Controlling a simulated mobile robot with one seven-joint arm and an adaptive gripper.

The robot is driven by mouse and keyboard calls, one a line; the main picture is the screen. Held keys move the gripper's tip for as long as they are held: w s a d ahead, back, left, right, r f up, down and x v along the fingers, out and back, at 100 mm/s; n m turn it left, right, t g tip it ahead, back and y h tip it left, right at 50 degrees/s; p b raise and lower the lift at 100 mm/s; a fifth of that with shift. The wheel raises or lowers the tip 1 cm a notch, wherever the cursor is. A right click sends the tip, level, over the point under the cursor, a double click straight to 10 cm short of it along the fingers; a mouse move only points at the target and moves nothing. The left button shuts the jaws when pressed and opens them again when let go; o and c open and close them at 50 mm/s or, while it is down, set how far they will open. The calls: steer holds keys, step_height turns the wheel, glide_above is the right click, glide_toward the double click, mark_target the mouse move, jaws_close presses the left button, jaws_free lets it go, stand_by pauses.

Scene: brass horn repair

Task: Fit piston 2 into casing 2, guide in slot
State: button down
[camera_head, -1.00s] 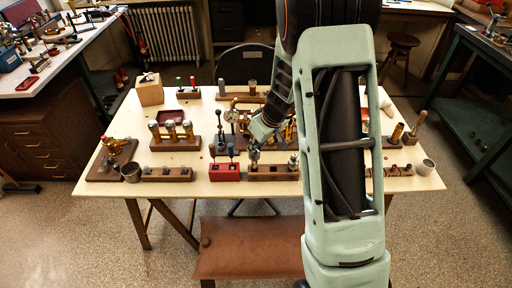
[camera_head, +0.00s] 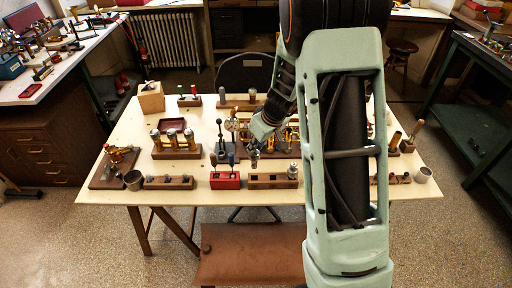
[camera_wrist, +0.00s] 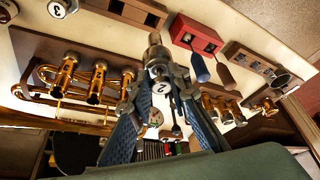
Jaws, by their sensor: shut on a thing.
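My gripper (camera_wrist: 160,75) is shut on piston 2 (camera_wrist: 153,42), whose white cap is marked 2. In the head view, my gripper (camera_head: 257,140) holds the piston (camera_head: 254,158) roughly upright above and behind the long wooden block (camera_head: 262,183). The brass horn with its upright casings (camera_wrist: 97,82) lies left of the piston in the wrist view, apart from it. The horn (camera_head: 287,138) is partly hidden by my arm in the head view. The casing slots and the piston's guide cannot be made out.
Another piston (camera_head: 292,171) stands in the wooden block's right end. A red block (camera_head: 225,181) with upright tools stands left of it. Brass cylinders on a wooden stand (camera_head: 178,154) are farther left. A metal cup (camera_head: 133,181) stands at the front left.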

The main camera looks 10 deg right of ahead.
steer(key=shift+r, duration=0.35)
